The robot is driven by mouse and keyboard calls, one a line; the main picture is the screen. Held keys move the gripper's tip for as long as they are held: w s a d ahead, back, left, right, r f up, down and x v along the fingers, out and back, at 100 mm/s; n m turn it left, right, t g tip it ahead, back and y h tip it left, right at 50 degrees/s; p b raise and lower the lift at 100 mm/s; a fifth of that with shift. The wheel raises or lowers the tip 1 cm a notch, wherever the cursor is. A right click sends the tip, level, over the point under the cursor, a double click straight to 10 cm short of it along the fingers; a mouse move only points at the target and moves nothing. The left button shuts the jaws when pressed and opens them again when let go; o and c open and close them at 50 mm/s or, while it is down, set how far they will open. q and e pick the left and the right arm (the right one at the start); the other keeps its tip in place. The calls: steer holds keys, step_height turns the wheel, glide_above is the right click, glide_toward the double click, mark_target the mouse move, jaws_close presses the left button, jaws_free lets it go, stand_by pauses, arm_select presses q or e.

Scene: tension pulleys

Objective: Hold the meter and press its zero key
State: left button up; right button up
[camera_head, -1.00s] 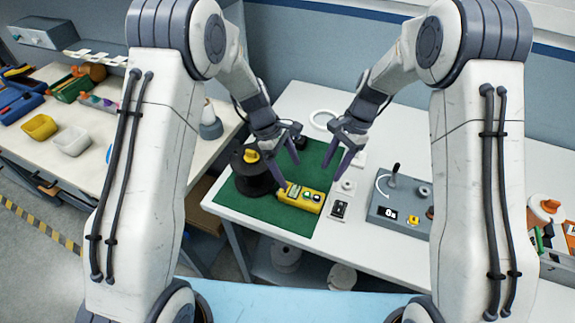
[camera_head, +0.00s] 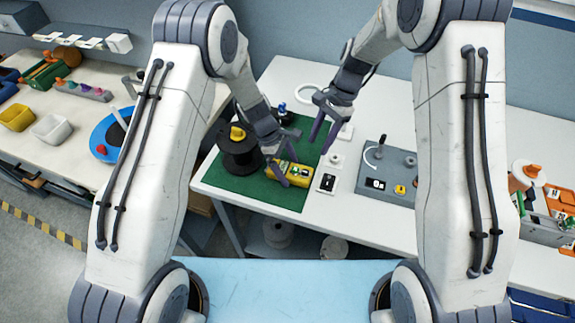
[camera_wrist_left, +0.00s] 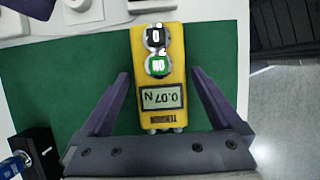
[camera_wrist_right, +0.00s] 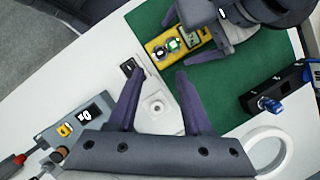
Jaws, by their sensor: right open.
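The yellow meter (camera_head: 291,171) lies on the green mat. In the left wrist view the meter (camera_wrist_left: 160,118) shows a display reading 0.07 N upside down, a green key (camera_wrist_left: 157,65) and a black key marked 0 (camera_wrist_left: 155,36). My left gripper (camera_head: 284,172) is open over the meter, with one finger (camera_wrist_left: 108,105) on each side and thin strips of mat between fingers and body. My right gripper (camera_head: 319,142) is open and empty, higher up and beyond the meter to the right; in its wrist view the meter (camera_wrist_right: 160,47) is partly covered by my left gripper.
A black spool (camera_head: 240,158) with a yellow top stands left of the meter. A small black switch plate (camera_head: 327,182) and a round white part (camera_head: 336,160) lie to the right, then a grey device box (camera_head: 390,185). A white ring (camera_head: 306,94) lies at the back.

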arm_select(q)
jaws_close()
arm_select(e)
jaws_close()
stand_by(1.4)
